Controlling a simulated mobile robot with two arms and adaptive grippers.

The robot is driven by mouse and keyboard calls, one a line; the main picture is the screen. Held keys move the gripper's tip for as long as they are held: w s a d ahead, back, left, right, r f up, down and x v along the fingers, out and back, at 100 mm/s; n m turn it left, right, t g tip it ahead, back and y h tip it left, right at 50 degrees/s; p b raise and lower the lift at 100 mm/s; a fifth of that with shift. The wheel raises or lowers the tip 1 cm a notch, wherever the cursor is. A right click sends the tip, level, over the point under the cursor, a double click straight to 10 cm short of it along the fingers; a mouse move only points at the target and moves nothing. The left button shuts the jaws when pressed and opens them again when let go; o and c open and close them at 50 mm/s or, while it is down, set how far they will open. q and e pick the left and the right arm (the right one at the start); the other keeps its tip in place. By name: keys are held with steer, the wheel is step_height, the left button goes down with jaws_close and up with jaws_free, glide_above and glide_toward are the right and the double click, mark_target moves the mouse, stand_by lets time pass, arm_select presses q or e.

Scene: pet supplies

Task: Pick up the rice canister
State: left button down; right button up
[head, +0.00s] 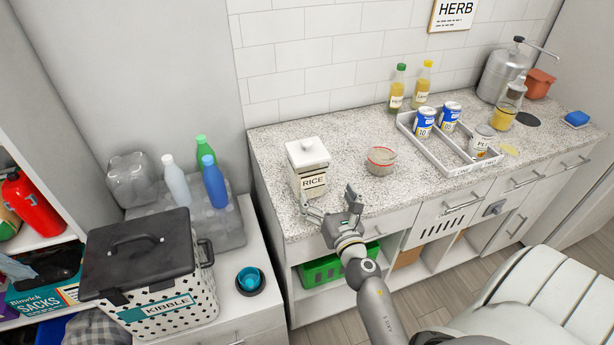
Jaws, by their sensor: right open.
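The rice canister (309,167) is a white square container with a knobbed lid and a "RICE" label. It stands upright on the left end of the speckled countertop (268,165), near the front edge. My right gripper (331,205) is open at the counter's front edge, just in front of and slightly right of the canister. One finger is by the canister's lower front and the other is farther right. I cannot tell whether a finger touches the canister. My left gripper is not in view.
A round glass container (381,161) stands right of the canister. Farther right is a grey divided tray (452,166) with cans, with two bottles (396,88) behind it. A kibble bin (150,270) stands on the lower cabinet at left. A cream padded seat (545,305) is at lower right.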

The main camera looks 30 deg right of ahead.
mark_target(314, 181)
steer(key=shift+w+a+f+n+y, duration=0.2)
steer(key=shift+a+f+n+y, duration=0.1)
steer(key=shift+n, duration=0.4)
steer(key=shift+w, duration=0.25)
steer(key=shift+n, duration=0.3)
steer(key=x, duration=0.5)
steer(key=shift+w+p, duration=0.15)
steer(key=shift+p, duration=0.25)
steer(key=shift+w+d+r, duration=0.1)
steer(key=shift+w, duration=0.45)
steer(key=x, duration=0.4)
steer(key=shift+p, duration=0.3)
steer(key=shift+c, duration=0.4)
steer(key=c, duration=1.2)
steer(key=shift+c, duration=0.9)
